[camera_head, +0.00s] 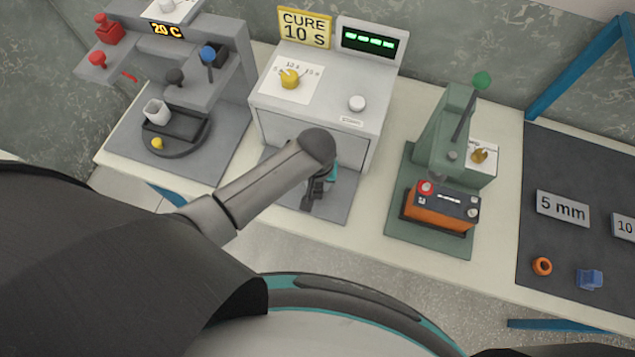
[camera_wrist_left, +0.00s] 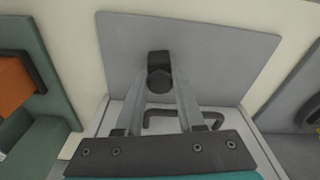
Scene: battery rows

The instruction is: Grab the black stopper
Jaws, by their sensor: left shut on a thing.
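My left gripper (camera_head: 311,196) is over the grey mat in front of the curing box, partly hidden by my own arm in the head view. In the left wrist view, the left gripper (camera_wrist_left: 160,85) is shut on a small dark round piece, which looks like the black stopper (camera_wrist_left: 159,80). The stopper sits between the fingertips with the grey mat (camera_wrist_left: 220,50) behind it. I cannot tell whether it touches the mat. My right gripper is not in view.
The curing box (camera_head: 375,140) with a yellow dial (camera_head: 290,78) stands behind. A grey machine (camera_head: 225,100) is at left. A green press (camera_head: 445,135) with an orange battery (camera_head: 440,212) is at right. A dark mat (camera_head: 545,170) holds an orange ring (camera_head: 542,266) and a blue piece (camera_head: 589,279).

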